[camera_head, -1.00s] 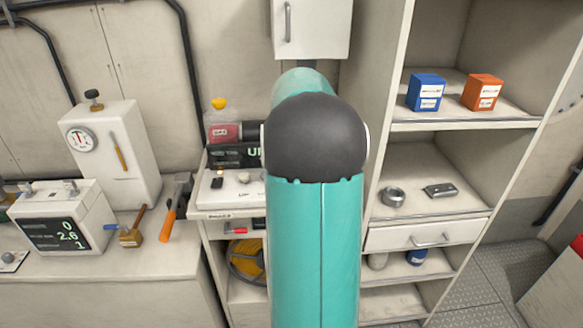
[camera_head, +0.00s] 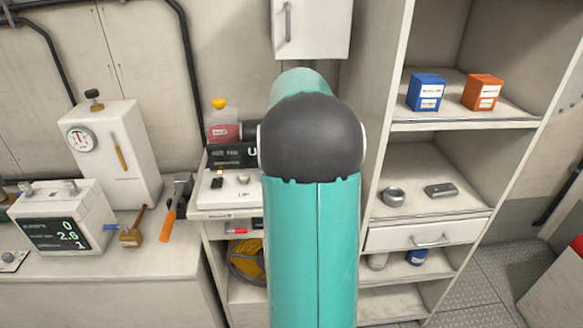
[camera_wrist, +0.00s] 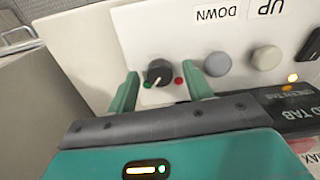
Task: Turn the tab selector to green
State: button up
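The tab selector is a small black round knob (camera_wrist: 158,72) on a white panel (camera_wrist: 105,50) in the wrist view. A green dot (camera_wrist: 147,84) lies at its lower left and a red dot (camera_wrist: 178,81) at its lower right. A pale mark shows on the knob's lower left, toward the green dot, but it is too small to be certain. My gripper (camera_wrist: 162,70) is open, with one finger on each side of the knob and gaps visible. In the head view my arm hides the gripper and the knob.
Two round buttons (camera_wrist: 266,58) sit right of the knob, near upside-down UP and DOWN labels. In the head view, a hammer (camera_head: 175,210) lies left of the panel and shelves (camera_head: 440,205) stand right.

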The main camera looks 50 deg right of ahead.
jog(key=shift+r, duration=0.15)
notch_tip(320, 180, up, 14)
jog(key=shift+f, duration=0.2)
dwell(0.6)
